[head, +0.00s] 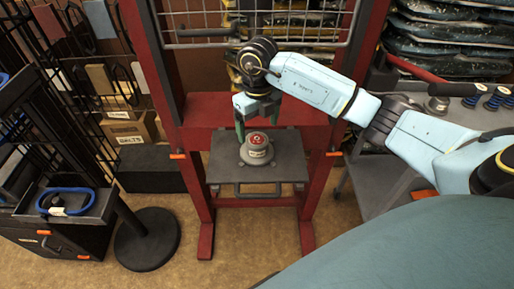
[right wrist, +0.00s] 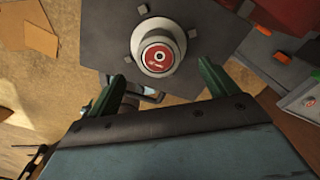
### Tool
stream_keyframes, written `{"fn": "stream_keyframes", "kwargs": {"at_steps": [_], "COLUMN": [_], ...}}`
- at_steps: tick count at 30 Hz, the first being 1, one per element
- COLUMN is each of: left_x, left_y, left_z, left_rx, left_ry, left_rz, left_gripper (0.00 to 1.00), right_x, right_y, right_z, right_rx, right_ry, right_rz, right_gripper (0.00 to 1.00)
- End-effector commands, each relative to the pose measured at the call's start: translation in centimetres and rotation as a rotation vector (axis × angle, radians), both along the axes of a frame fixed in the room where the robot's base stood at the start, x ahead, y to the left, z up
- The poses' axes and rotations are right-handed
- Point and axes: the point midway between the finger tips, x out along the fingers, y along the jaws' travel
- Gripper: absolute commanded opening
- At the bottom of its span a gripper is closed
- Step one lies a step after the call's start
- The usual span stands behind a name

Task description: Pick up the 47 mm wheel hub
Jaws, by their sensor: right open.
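A round grey wheel hub (head: 257,152) with a red top and a small label sits on the dark plate (head: 290,165) of the red press. I cannot read a size on it. My right gripper (head: 257,120) is above and slightly behind the hub, pointing down, with its two green fingers apart and nothing between them. In the right wrist view the hub (right wrist: 158,48) lies just beyond the tips of the open gripper (right wrist: 163,75), not between the fingers. My left gripper is not in view.
The red press frame (head: 315,190) has uprights on both sides of the plate and a wire guard (head: 200,32) above. A grey cart (head: 370,185) with tools stands at right. A black rack (head: 70,215) and a round black base (head: 147,238) are at left.

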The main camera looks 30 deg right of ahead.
Motion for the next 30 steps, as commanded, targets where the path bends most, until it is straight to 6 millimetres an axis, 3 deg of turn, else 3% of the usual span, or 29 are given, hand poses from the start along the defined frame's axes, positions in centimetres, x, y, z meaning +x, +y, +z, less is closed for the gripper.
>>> {"fn": "stream_keyframes", "kwargs": {"at_steps": [3, 8, 18, 26, 30], "left_x": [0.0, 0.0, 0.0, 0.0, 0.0], "left_y": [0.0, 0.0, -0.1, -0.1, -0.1], "left_z": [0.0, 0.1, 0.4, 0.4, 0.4], "left_rx": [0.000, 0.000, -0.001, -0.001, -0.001], "left_ry": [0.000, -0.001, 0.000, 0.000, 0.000], "left_rz": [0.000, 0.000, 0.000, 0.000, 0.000], "left_gripper": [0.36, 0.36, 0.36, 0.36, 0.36], "right_x": [0.0, 0.0, 0.2, 0.3, 0.3], "right_y": [0.0, 0.1, 0.1, 0.1, 0.1], "right_z": [-1.6, -2.5, -7.0, -7.4, -7.3], "right_rx": [0.002, 0.002, 0.002, 0.002, 0.002], "right_ry": [0.002, -0.001, 0.000, -0.002, -0.002], "right_rz": [0.000, 0.000, 0.000, 0.002, 0.001], "right_gripper": [0.85, 0.85, 0.85, 0.85, 0.70]}}
